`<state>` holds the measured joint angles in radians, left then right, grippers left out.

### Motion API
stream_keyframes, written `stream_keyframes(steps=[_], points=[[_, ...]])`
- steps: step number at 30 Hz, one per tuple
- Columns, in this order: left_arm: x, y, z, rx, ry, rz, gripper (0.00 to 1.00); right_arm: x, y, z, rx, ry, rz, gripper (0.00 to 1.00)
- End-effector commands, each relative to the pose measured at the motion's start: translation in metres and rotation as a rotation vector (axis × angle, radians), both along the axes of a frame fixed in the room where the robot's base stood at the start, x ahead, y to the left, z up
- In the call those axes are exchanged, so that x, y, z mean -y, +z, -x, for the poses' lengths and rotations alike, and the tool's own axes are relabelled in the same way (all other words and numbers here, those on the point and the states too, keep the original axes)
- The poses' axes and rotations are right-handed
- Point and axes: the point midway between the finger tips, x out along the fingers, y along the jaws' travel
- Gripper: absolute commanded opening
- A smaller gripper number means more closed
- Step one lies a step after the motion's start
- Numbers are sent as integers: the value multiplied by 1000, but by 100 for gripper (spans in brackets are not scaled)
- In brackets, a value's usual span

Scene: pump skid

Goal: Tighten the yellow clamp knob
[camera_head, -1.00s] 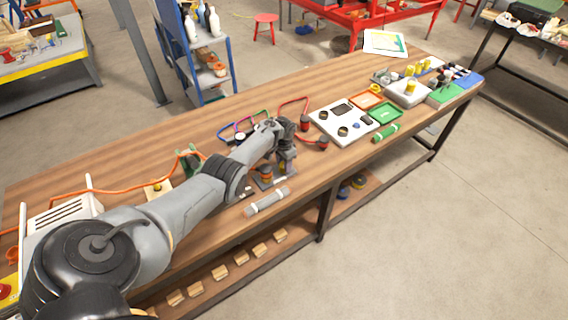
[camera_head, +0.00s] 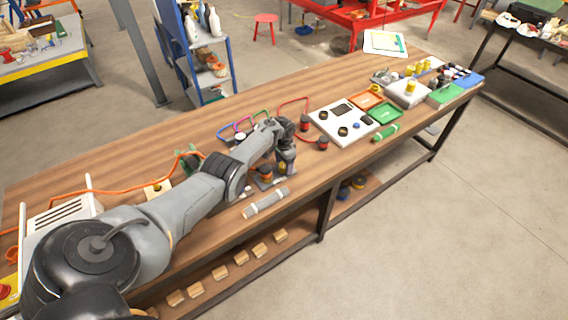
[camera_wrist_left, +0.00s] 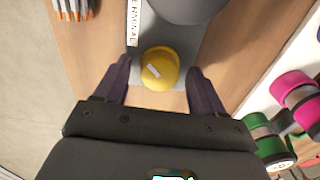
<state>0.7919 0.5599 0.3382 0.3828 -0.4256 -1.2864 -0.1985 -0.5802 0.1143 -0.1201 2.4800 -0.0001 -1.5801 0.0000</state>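The yellow clamp knob (camera_wrist_left: 160,68) shows in the left wrist view, round, with a pale bar mark on its top. It sits on a grey plate (camera_wrist_left: 147,30) with a label strip reading "TERMINAL" along its edge. My left gripper (camera_wrist_left: 160,85) is open, its two dark fingers on either side of the knob with a gap on each side. They do not appear to touch it. In the head view my left gripper (camera_head: 285,168) points down at the bench near its front edge and mostly hides the knob. My right gripper is in neither view.
Pink (camera_wrist_left: 293,93) and green (camera_wrist_left: 262,140) fittings stand close on the right. In the head view a grey cylinder (camera_head: 266,202) lies in front, and a white panel (camera_head: 345,122) lies to the right.

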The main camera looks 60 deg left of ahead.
Motion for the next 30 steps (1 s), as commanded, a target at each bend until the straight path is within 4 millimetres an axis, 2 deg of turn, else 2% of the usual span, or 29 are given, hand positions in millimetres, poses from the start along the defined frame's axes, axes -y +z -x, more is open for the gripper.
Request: stream_keyframes(steps=[7, 11, 20, 24, 30], points=[[0, 1, 0, 0, 1, 0, 69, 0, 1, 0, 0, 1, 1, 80], [0, 12, 0, 1, 1, 0, 69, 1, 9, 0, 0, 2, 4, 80], [0, 61, 0, 2, 1, -1, 69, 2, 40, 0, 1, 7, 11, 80], [0, 82, 0, 1, 0, 0, 69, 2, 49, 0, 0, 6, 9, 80], [0, 102, 0, 1, 1, 0, 69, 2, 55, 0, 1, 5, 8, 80]])
